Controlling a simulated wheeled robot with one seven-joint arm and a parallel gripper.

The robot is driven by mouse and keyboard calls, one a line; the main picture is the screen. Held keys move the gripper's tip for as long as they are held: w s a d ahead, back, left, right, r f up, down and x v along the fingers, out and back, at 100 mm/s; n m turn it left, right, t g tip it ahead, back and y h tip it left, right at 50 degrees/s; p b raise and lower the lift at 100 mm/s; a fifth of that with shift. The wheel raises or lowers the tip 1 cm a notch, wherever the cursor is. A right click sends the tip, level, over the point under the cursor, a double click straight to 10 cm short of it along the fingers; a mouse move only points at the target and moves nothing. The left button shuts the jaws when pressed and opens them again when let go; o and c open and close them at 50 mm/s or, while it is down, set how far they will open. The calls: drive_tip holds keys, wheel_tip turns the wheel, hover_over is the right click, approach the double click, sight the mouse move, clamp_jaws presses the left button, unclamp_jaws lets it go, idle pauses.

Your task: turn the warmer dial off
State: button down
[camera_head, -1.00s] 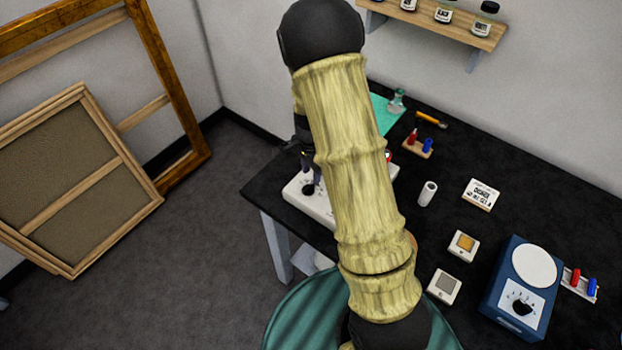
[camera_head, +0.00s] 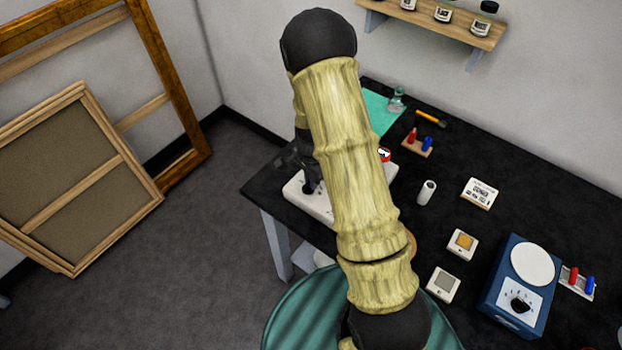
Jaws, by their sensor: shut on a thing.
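A long white device (camera_head: 318,207) stands at the left end of the black table, partly hidden behind my arm. A dark dial (camera_head: 312,188) sits on its left part. My gripper (camera_head: 309,180) is at this dial, pointing down and shut on it. The fingertips are small and dark here, so the dial's pointer and setting cannot be read. A blue box (camera_head: 515,285) with a round white top plate and its own black dial (camera_head: 520,302) stands at the right, well away from my gripper. No label tells which device is the warmer.
A green round stool (camera_head: 290,310) is in front. Frames (camera_head: 70,180) lean at the left.

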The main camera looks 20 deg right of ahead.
drive_tip(key=shift+w+n, duration=0.1)
drive_tip(key=shift+n, duration=0.4)
drive_tip(key=n+b, duration=0.1)
drive_tip(key=n, duration=0.2)
drive_tip(key=shift+w+a+n, duration=0.1)
drive_tip(key=shift+w+n, duration=0.05)
drive_tip(key=shift+n, duration=0.25)
drive_tip(key=n, duration=0.2)
drive_tip(key=n+b, duration=0.1)
drive_tip(key=n, duration=0.1)
drive_tip(key=shift+w+a+n, duration=0.1)
drive_tip(key=shift+a+n, duration=0.1)
drive_tip(key=shift+n, duration=0.1)
drive_tip(key=n+b, duration=0.1)
drive_tip(key=n, duration=0.3)
drive_tip(key=shift+a, duration=0.2)
drive_tip(key=n, duration=0.4)
drive_tip(key=shift+a+n, duration=0.2)
drive_tip(key=shift+n, duration=0.1)
drive_tip(key=c, duration=1.5)
unclamp_jaws()
